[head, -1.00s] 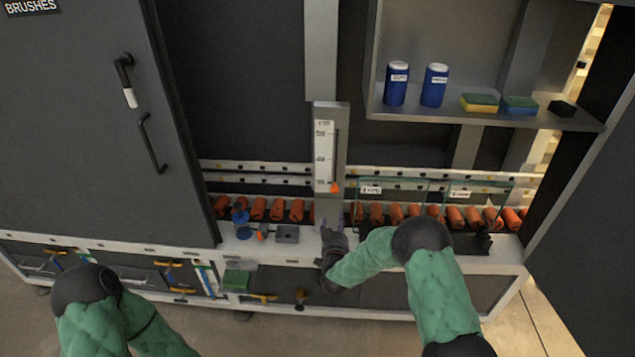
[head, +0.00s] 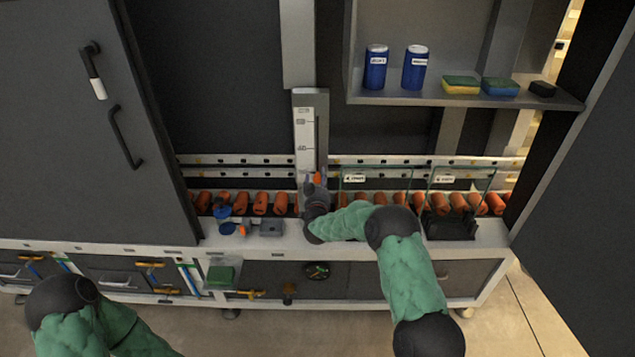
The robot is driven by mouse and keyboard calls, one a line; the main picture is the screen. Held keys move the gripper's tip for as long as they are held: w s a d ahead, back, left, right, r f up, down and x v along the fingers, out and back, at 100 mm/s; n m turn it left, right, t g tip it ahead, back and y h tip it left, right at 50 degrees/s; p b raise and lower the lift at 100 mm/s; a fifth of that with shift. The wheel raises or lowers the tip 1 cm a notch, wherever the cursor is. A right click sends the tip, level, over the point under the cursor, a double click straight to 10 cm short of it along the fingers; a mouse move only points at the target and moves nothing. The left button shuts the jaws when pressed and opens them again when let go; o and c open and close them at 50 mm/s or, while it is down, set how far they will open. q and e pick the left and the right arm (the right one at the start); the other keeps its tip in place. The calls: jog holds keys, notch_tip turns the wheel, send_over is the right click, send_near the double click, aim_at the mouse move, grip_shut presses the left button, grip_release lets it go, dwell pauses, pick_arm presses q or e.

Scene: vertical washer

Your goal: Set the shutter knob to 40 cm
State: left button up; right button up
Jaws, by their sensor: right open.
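The shutter scale (head: 303,135) is a white strip on an upright grey post in the middle of the head view. Its 50 and 40 marks are readable; the lower end is hidden behind my right gripper. The orange shutter knob (head: 317,177) sits low on the slot beside the scale, well below the 40 mark, partly covered by the gripper. My right gripper (head: 313,181) is open, with its fingertips at the knob; I cannot tell whether they touch it. My left arm shows at the bottom left, its gripper out of view.
Orange rollers (head: 260,203) line the back of the white ledge (head: 290,245). Clear panels (head: 460,185) stand right of the post. A grey block (head: 271,228) and blue item lie left of the gripper. A shelf (head: 450,99) with blue cans and sponges overhangs at upper right.

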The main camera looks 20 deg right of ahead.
aim_at(318, 148)
jog(key=shift+w, duration=0.15)
jog(key=shift+c, duration=0.3)
grip_shut()
notch_tip(318, 148, up, 10)
jog(key=p, duration=0.4)
jog(key=shift+r, duration=0.25)
jog(key=shift+o, duration=0.3)
grip_release()
jog(key=shift+f, duration=0.15)
